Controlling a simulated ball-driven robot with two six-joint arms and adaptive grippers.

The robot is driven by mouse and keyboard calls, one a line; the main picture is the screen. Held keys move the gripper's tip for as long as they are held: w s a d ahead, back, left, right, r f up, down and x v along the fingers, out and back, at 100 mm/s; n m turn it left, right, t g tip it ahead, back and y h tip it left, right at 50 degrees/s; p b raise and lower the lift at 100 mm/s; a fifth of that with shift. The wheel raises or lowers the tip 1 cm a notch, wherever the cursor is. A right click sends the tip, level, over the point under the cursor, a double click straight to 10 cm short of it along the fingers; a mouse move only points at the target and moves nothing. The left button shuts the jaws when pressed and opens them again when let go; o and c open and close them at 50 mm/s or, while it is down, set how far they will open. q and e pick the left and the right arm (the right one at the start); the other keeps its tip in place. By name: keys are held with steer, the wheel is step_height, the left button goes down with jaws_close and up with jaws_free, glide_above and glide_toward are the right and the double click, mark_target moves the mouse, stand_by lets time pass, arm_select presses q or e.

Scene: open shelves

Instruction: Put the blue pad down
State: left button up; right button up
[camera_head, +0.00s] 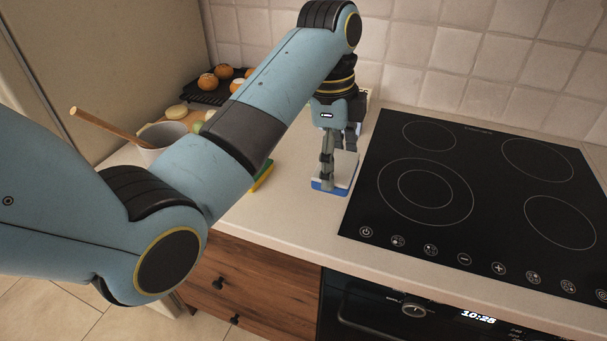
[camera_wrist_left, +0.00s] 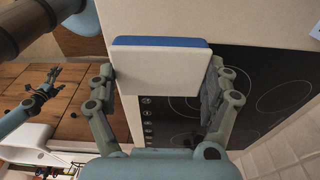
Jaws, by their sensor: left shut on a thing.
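The blue pad (camera_head: 325,186) has a pale upper body and a blue lower layer. It is beside the left edge of the black hob, low at the counter; I cannot tell whether it touches. My left gripper (camera_head: 340,160) points down and is shut on it. In the left wrist view the pad (camera_wrist_left: 160,68) lies between the two fingers, its pale face toward the camera and its blue side at the far edge. My right gripper (camera_wrist_left: 42,92) is small at the left of the wrist view, its fingers apart and empty.
The black hob (camera_head: 480,185) fills the right of the counter. A green and yellow sponge (camera_head: 263,176) lies left of the pad, partly hidden by my arm. A pot (camera_head: 160,140) with a wooden spoon and a dark tray of buns (camera_head: 207,95) stand farther left.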

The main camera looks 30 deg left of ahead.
mark_target(299, 192)
arm_select(q)
steer(key=a+f, duration=0.1)
steer(key=a, duration=0.1)
steer(key=a+f, duration=0.1)
steer(key=a, duration=0.1)
steer(key=a+f+p, duration=0.1)
steer(key=a, duration=0.2)
steer(key=shift+w+f, duration=0.15)
steer(key=shift+f, duration=0.2)
steer(key=shift+w+a+f, duration=0.25)
steer(key=shift+a+f, duration=0.6)
steer(key=shift+a, duration=0.2)
step_height(299, 192, down, 4)
steer(key=shift+r+p, duration=0.25)
steer(key=shift+p, duration=0.05)
steer(key=shift+f, duration=0.2)
steer(key=shift+s+f, duration=0.1)
steer(key=shift+f, duration=0.05)
steer(key=o, duration=0.8)
steer(key=shift+o, duration=0.3)
arm_select(e)
steer(key=shift+s+r, duration=0.85)
steer(key=shift+s, duration=0.25)
